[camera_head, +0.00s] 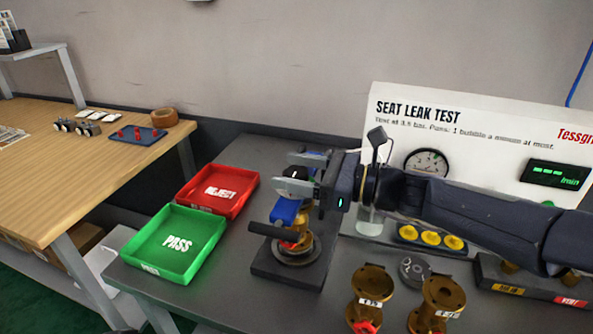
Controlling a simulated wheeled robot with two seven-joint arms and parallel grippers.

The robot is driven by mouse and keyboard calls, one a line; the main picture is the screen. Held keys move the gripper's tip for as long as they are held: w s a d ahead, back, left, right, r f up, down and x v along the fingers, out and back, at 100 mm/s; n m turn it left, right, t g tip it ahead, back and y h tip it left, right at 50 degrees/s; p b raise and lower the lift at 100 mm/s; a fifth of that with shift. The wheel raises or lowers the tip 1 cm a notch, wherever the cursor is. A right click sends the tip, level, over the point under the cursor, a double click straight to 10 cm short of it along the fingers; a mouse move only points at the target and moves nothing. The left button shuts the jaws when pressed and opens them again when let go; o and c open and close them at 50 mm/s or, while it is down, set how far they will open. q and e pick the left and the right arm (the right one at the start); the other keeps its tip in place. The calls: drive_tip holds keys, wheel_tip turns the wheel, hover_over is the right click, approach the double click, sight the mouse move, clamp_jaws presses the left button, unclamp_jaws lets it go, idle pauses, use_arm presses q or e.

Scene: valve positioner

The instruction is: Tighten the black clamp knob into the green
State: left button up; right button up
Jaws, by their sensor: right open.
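My right gripper (285,172) reaches in from the right, above the test fixture. Its jaws are open, one finger on the far side and one on the near side of a black rounded piece (295,173), which looks like the clamp knob. I cannot tell whether the fingers touch it. Below is a blue part (286,210) over a brass valve (300,222) on a dark fixture base (285,270). A black bar handle (272,236) sticks out to the left. I see no green band at the knob. My left gripper is not in view.
A green PASS tray (135,262) and red REJECT tray (205,207) stand left of the fixture. Brass valves (368,290) stand at the front right. The seat leak test panel (480,120) with a gauge (428,163) and a black-headed lever (376,136) are behind my arm.

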drive_tip(key=c, duration=1)
drive_tip(key=shift+o, duration=0.2)
drive_tip(key=shift+s+f+m+t+h+b, duration=0.1)
drive_tip(key=shift+m+t+h+b, duration=0.5)
drive_tip(key=shift+t+b, duration=0.4)
drive_tip(key=m+t+h+b, duration=0.3)
drive_tip(key=t+b, duration=0.1)
drive_tip(key=b, duration=0.3)
drive_tip(key=m+t+h+b, duration=0.3)
drive_tip(key=b, duration=0.4)
drive_tip(key=shift+a+f+m+t+h+b, duration=0.1)
drive_tip(key=shift+f+m+t+h+b, duration=0.1)
drive_tip(key=shift+m+t+h+b, duration=0.2)
drive_tip(key=shift+r+m+t+h+b, duration=0.25)
drive_tip(key=shift+m+t+h+b, duration=0.25)
drive_tip(key=shift+m+h+b, duration=0.3)
